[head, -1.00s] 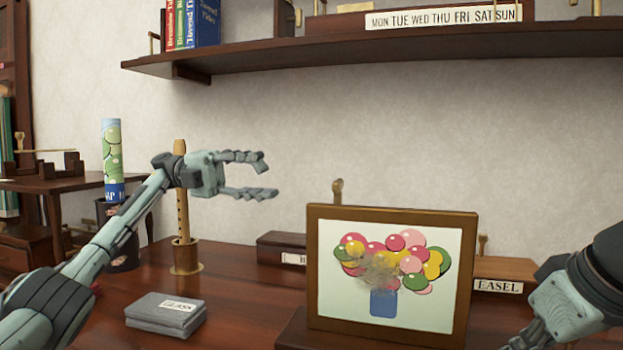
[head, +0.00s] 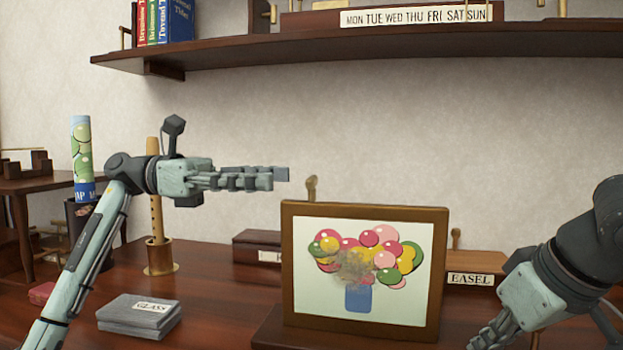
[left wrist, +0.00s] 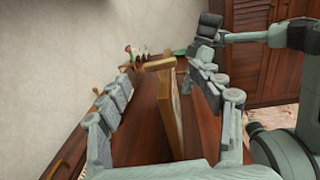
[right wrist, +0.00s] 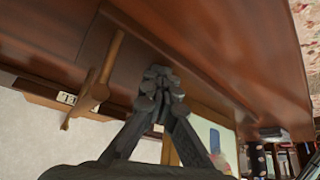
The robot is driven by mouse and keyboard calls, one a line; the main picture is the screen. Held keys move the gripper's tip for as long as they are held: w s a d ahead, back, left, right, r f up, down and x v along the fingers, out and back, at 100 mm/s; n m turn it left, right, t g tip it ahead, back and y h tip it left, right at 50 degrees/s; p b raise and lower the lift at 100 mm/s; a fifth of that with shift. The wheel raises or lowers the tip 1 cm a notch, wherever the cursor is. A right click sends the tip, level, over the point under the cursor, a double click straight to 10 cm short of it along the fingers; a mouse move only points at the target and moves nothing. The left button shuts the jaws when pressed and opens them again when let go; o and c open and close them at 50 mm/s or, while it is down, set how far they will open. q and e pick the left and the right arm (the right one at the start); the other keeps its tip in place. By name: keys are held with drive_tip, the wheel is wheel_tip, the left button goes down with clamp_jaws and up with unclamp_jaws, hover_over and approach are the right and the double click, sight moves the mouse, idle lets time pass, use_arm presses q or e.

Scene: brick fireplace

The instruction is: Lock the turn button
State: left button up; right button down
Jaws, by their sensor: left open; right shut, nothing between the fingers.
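The framed balloon picture (head: 365,208) stands upright on the desk, its painted side facing my head camera. A small tan knob-like piece (head: 312,187) shows above its top left edge; it may be the turn button, but I cannot tell. My left gripper (head: 284,174) is open and empty, above and left of the frame. My right gripper (head: 490,336) is low at the frame's right; its fingers (right wrist: 158,85) are shut and empty. The frame's back is hidden from the head view.
Grey glass sheets (head: 140,316) lie at the left, near a flute on a stand (head: 154,205). The EASEL box (head: 470,265) is behind the frame at right. A shelf (head: 350,48) hangs above. The desk left of the frame has free room.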

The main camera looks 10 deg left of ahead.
sight(311, 177)
use_arm(q)
drive_tip(key=d, duration=0.6)
drive_tip(key=shift+w+d, duration=0.25)
drive_tip(key=shift+d, duration=0.15)
